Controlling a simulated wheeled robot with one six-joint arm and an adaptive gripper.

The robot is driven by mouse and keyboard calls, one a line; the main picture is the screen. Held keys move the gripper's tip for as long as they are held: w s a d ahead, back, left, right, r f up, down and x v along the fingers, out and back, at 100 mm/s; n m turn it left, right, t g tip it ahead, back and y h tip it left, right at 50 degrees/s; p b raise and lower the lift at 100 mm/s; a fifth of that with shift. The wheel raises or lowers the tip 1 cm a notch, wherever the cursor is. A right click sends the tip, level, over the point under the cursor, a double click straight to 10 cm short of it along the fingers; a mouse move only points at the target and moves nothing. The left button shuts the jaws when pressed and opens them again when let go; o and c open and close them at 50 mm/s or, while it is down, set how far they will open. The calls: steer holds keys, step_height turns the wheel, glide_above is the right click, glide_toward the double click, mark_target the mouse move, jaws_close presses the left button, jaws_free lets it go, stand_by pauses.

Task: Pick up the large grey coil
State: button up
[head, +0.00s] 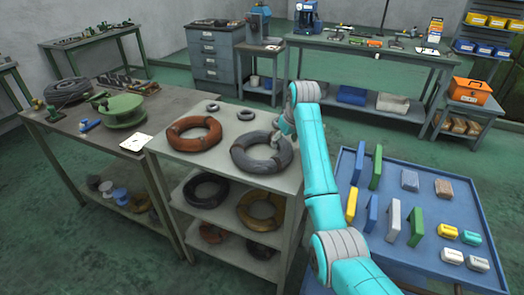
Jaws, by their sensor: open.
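A large grey coil (243,158) lies flat on the right side of the light shelf top, beside a rust-orange coil (194,134). My arm reaches in from the lower right, and my gripper (280,131) is over the far right part of the grey coil's ring. The gripper is small here and partly hidden by my own wrist; it looks open and empty. I cannot tell whether it touches the coil.
Two small dark rings (245,115) lie behind the coils. Lower shelves hold a black coil (206,190) and a yellow coil (262,211). A blue table (440,205) with upright blocks stands close on the right. A workbench (70,140) with a green spool (123,110) adjoins on the left.

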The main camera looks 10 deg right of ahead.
steer(key=shift+x, duration=0.85)
steer(key=shift+r, duration=0.1)
jaws_close()
